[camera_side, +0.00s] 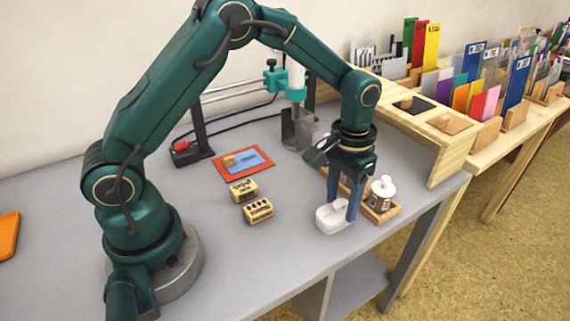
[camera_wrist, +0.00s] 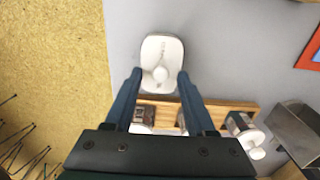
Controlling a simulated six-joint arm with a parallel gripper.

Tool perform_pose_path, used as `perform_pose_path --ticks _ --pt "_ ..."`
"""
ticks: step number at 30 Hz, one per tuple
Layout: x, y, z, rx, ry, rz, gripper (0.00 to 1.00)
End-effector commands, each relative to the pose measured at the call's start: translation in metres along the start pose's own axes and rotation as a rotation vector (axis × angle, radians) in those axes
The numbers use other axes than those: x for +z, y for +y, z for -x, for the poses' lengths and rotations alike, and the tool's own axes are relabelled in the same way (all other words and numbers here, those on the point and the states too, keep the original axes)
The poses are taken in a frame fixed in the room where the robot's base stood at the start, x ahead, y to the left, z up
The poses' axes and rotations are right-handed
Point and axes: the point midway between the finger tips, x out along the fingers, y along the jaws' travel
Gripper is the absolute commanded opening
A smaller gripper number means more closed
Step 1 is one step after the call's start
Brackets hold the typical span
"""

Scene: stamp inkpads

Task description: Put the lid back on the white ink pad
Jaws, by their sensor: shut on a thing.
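A white, rounded box-like piece (camera_side: 334,218) is at the front of the grey table; it is the only white pad or lid part I can make out. The fingers also show in the wrist view (camera_wrist: 160,73). I cannot tell lid and pad apart, nor whether the piece touches the table.
A wooden tray (camera_side: 394,211) with bottles, one a white-capped bottle (camera_side: 382,193), stands close behind my gripper. Two wooden stamps (camera_side: 243,189) (camera_side: 257,211) and a red-edged blue pad (camera_side: 259,170) lie to the left. A wooden rack (camera_side: 447,165) stands at the right. The table's front edge is near.

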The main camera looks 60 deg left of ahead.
Motion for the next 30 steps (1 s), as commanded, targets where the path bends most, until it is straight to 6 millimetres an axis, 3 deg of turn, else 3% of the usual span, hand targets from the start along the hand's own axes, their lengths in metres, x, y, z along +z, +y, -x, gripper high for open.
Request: perform_pose_path --ticks 7,8,10,17,18,30 --pt "0.0001 0.0000 -0.0001 0.000 0.000 0.000 0.05" --pt "0.0001 0.0000 -0.0001 0.000 0.000 0.000 0.63" --pt "0.0001 0.0000 -0.0001 0.000 0.000 0.000 0.90" --pt "0.0001 0.0000 -0.0001 0.000 0.000 0.000 0.91" --pt "0.0001 0.0000 -0.0001 0.000 0.000 0.000 1.00" --pt "-0.0003 0.0000 0.0061 0.000 0.001 0.000 1.00"
